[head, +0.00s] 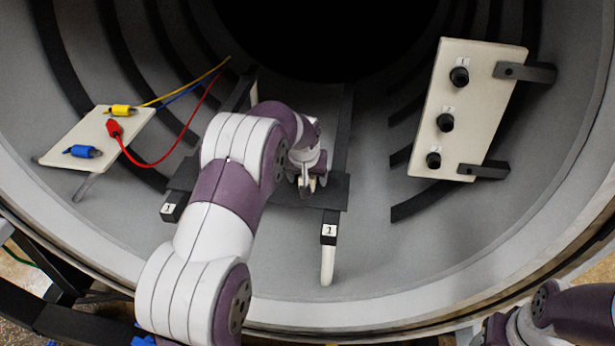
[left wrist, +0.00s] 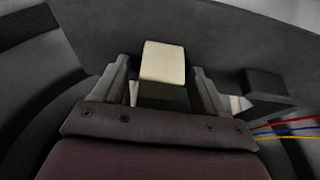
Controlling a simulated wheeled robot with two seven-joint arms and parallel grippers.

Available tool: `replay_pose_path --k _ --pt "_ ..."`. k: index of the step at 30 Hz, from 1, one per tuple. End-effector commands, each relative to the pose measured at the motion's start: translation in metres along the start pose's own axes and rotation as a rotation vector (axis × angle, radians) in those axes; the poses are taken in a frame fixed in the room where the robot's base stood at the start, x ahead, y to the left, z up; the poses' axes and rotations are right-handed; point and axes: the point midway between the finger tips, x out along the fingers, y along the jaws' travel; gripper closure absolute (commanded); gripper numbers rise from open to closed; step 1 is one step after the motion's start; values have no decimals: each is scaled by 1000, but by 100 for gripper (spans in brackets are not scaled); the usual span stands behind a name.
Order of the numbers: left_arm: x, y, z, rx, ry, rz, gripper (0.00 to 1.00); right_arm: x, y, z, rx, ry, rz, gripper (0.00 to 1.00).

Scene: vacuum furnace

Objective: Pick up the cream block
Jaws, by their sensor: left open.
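The cream block (left wrist: 163,62) shows in the left wrist view, above a dark surface. It lies between the two fingers of my left gripper (left wrist: 160,68), with a visible gap on each side. My left gripper (head: 309,182) is open and points down over the dark shelf (head: 335,192) in the head view. There the gripper and my left arm hide most of what is under them, and I cannot make out the block clearly. My right gripper is out of view; only part of my right arm shows at the lower right.
A cream panel (head: 115,150) with yellow, red and blue plugs and trailing wires stands at left. A tilted cream panel (head: 475,95) with three black knobs is at right. Shelf rails with labels (head: 329,230) stick out in front. The chamber's grey floor (head: 400,250) is clear at right.

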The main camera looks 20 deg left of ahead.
Motion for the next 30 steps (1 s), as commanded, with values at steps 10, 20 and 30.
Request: replay_pose_path --k 10,20,30 --pt "1 0 0 0 2 0 70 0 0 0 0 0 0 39" --pt "-1 0 -2 0 3 0 88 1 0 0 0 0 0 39" --pt "-70 0 -30 0 6 0 88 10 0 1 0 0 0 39"
